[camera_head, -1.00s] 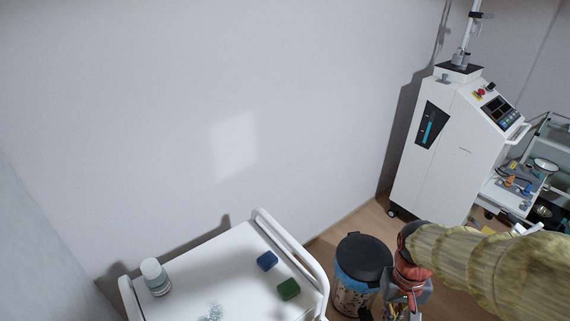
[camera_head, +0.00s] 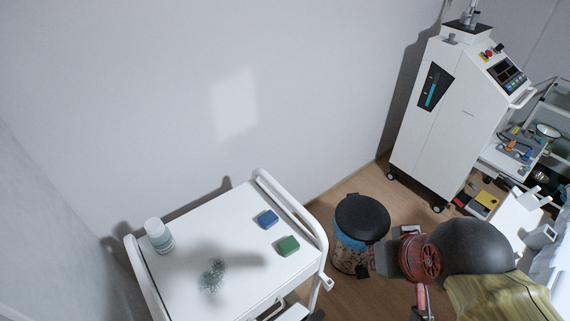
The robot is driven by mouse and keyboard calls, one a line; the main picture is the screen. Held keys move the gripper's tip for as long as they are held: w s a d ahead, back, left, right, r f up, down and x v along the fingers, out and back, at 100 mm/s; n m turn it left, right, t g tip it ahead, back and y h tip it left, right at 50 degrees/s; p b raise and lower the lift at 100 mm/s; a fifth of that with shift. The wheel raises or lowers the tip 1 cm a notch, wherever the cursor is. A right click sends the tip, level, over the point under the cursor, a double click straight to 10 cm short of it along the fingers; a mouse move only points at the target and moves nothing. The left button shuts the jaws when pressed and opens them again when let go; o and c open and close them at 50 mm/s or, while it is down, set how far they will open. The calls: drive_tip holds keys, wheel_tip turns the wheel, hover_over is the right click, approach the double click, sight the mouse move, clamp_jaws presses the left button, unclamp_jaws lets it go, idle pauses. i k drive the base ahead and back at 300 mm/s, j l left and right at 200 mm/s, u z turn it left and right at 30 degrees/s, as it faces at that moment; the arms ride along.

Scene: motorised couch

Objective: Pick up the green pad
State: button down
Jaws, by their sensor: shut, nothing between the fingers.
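The green pad (camera_head: 289,246) is a small block lying flat on the white top of the cart (camera_head: 222,227), near its right edge. My gripper (camera_head: 383,259) is at the lower right, beside the bin in the picture and well to the right of the pad. It is shut and empty, apart from the pad. Its fingers are small and hard to make out next to the red wrist of my arm.
A blue pad (camera_head: 267,219) lies just above and left of the green one. A white-capped bottle (camera_head: 159,236) and a pale speckled object (camera_head: 212,276) are also on the cart. The cart's raised side rail (camera_head: 290,209) and a black-lidded bin (camera_head: 362,218) stand between pad and arm.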

sight(287, 247)
drive_tip(key=u, duration=1.6)
drive_tip(key=l+z, duration=0.15)
drive_tip(key=z, duration=0.75)
drive_tip(key=i+l+u, duration=0.25)
drive_tip(key=l+u, duration=0.25)
drive_tip(key=l, duration=0.1)
